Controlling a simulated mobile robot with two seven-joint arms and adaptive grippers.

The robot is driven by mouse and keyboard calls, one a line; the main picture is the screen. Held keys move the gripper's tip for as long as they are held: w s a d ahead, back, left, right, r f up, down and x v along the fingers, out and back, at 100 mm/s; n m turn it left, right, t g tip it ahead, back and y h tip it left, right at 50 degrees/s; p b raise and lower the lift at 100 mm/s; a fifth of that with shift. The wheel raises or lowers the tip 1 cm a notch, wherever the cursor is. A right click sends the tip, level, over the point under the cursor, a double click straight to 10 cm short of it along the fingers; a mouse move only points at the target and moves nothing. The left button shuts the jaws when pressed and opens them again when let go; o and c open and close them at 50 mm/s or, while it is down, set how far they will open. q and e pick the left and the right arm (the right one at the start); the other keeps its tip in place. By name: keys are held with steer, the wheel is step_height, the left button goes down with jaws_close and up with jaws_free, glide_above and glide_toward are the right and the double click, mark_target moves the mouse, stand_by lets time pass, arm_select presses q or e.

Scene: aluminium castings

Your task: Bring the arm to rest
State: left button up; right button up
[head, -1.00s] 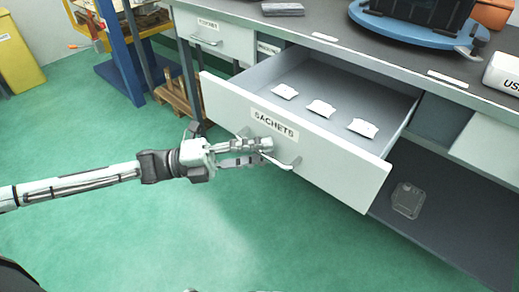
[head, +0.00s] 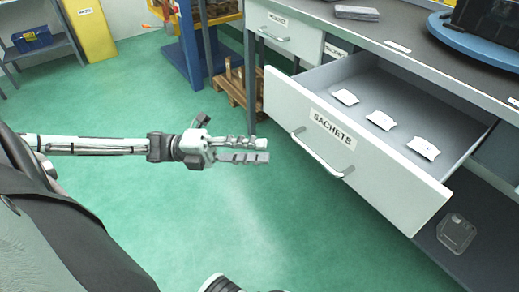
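My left gripper (head: 267,150) reaches in from the left over the green floor. Its two fingers lie apart with a narrow gap between them, and nothing is held. The fingertips are left of the handle (head: 318,153) of the drawer labelled SACHETS (head: 375,150) and look clear of it. The drawer is pulled open, with three white sachets (head: 380,120) lying in it. My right gripper's fingers do not show; a piece of my own body shows at the bottom edge.
The grey workbench (head: 395,28) with a blue round stand (head: 470,42) is at the right. A clear container (head: 456,233) lies on the lower shelf. A wooden pallet (head: 235,88) and a blue post (head: 187,45) stand behind. Floor around the gripper is free.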

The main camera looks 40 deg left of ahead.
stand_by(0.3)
arm_select(q)
steer(key=w+f+n+t+y, duration=0.2)
steer(key=w+f+n+y, duration=0.1)
steer(key=f+n+y, duration=0.55)
steer(key=w+f+n+t+y, duration=0.2)
steer(key=w+f+n+y, duration=0.3)
steer(key=f+n, duration=0.55)
steer(key=s+f+n+g+y, duration=0.2)
steer(key=s+f+n+g, duration=0.2)
steer(key=s, duration=0.5)
steer(key=s+f+n+g+y, duration=0.3)
steer(key=s+f+n+g, duration=0.2)
steer(key=s+f+n, duration=0.2)
steer(key=shift+s+n, duration=0.5)
steer(key=shift+s, duration=0.6)
steer(key=shift+a+y, duration=0.1)
steer(key=shift+y, duration=0.15)
steer(key=shift+w, duration=0.1)
